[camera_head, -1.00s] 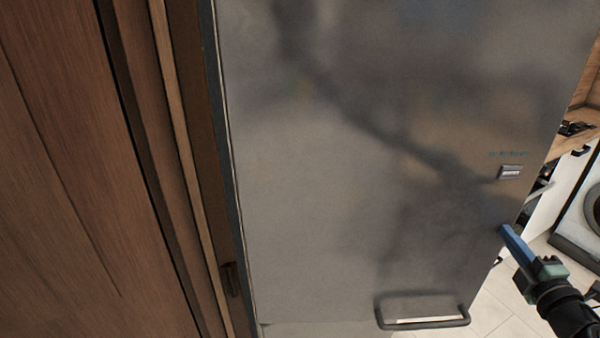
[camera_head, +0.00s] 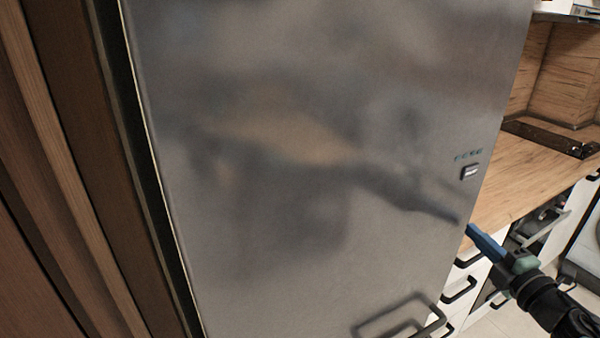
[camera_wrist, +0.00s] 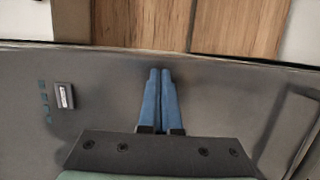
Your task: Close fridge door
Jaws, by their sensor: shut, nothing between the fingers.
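The grey metal fridge door (camera_head: 300,150) fills most of the head view. Its dark handle (camera_head: 432,322) is at the lower right, and a small panel (camera_head: 470,172) sits near its right edge. My gripper (camera_head: 471,230), with blue fingers, is shut and empty at the door's right edge, below the panel. In the wrist view the shut fingers (camera_wrist: 160,72) lie over the door face (camera_wrist: 110,100), tips close to its edge. I cannot tell whether they touch it. The fridge interior is hidden.
Brown wooden panels (camera_head: 40,170) stand left of the door. To the right are a wooden counter (camera_head: 520,175) with a dark hob (camera_head: 550,138), and white drawers (camera_head: 462,285) with dark handles. Light floor (camera_head: 492,325) shows at the lower right.

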